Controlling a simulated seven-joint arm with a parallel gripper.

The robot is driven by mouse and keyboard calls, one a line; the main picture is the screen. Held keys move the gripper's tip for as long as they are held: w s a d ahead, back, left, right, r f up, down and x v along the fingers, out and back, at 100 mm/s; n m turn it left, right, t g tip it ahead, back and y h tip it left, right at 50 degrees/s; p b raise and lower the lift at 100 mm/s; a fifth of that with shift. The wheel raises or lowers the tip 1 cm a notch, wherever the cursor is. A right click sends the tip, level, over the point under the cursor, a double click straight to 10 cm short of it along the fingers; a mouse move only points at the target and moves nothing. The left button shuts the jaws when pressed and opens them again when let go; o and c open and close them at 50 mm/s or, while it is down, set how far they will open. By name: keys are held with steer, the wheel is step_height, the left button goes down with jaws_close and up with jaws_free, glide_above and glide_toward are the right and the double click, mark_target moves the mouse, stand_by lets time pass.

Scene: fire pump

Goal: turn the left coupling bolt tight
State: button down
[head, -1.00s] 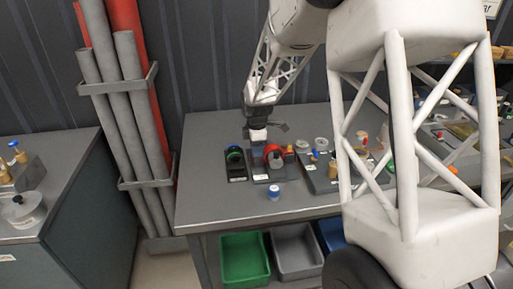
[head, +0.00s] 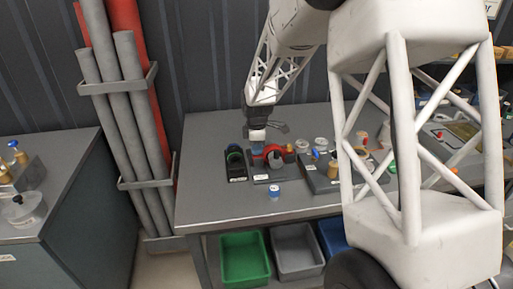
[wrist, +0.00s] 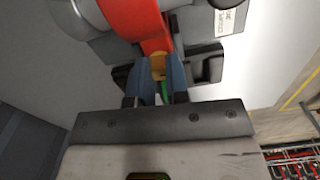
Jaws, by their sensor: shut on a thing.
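The red coupling (head: 273,151) arches over a grey round part on a small dark base at the left of the bench. In the wrist view the red coupling (wrist: 133,18) reaches down to a brass bolt (wrist: 158,66). My gripper (wrist: 157,75) is shut on this bolt, with a blue finger on each side of it. In the head view my gripper (head: 257,147) is at the coupling's left side and hides the bolt there. Another brass-coloured piece (head: 290,149) shows at the coupling's right side.
A small blue-and-white jar (head: 274,190) stands in front. A grey tray (head: 325,182) with several small parts is to the right. The bench's (head: 210,208) front left is clear.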

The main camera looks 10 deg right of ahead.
steer(key=m, duration=0.6)
steer(key=shift+m, duration=0.3)
steer(key=m, duration=0.3)
steer(key=shift+m, duration=0.4)
steer(key=m, duration=0.3)
steer(key=shift+m, duration=0.3)
steer(key=m, duration=0.3)
steer(key=shift+m, duration=0.3)
steer(key=m, duration=0.3)
steer(key=shift+m, duration=0.3)
steer(key=m, duration=0.6)
steer(key=shift+m, duration=0.3)
steer(key=c, duration=1.1)
jaws_free()
